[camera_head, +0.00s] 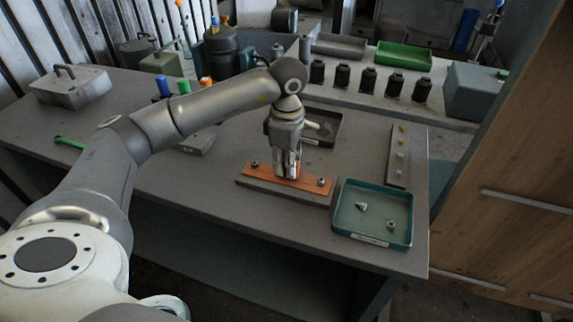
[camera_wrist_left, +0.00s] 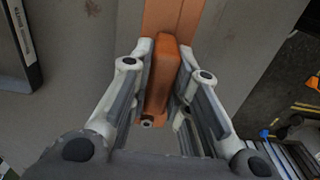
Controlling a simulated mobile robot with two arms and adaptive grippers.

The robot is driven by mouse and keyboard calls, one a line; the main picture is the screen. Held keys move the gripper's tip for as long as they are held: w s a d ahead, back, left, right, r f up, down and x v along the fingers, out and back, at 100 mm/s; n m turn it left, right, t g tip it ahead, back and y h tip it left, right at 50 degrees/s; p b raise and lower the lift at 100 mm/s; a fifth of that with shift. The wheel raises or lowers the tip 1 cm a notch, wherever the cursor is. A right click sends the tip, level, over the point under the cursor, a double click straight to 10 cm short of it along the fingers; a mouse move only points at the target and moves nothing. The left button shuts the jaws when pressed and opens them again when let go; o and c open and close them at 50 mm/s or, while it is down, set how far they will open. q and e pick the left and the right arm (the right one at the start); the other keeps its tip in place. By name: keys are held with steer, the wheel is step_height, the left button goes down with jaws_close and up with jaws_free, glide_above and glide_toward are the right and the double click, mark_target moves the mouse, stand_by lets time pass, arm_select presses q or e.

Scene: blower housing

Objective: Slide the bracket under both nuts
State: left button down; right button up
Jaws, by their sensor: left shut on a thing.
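The bracket (camera_head: 270,174) is a flat orange plate lying on a long grey base block (camera_head: 262,186) near the table's front edge. My left gripper (camera_head: 287,172) points down over its middle. In the left wrist view its fingers (camera_wrist_left: 160,85) are shut on the bracket's upright orange tab (camera_wrist_left: 162,70). One nut (camera_head: 255,164) shows at the plate's left end and another nut (camera_head: 321,181) near its right end. One nut also shows in the left wrist view (camera_wrist_left: 147,122). I cannot tell whether the plate's ends lie fully under the nuts. My right gripper is not in view.
A teal tray (camera_head: 346,227) with two small parts stands right of the base block. A dark tray (camera_head: 322,140) lies behind my gripper. A narrow grey strip (camera_head: 399,175) with several small pieces lies at the right.

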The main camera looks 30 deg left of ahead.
arm_select(q)
steer(key=shift+s+f, duration=0.1)
steer(key=shift+s+d+f+b, duration=0.1)
steer(key=shift+f+b, duration=0.05)
steer(key=shift+b, duration=0.15)
steer(key=c, duration=1.5)
jaws_free()
steer(key=shift+o, duration=1.1)
steer(key=shift+o, duration=0.2)
steer(key=o, duration=0.4)
steer(key=shift+o, duration=0.2)
steer(key=shift+r+p, duration=2.55)
steer(key=shift+r, duration=1.55)
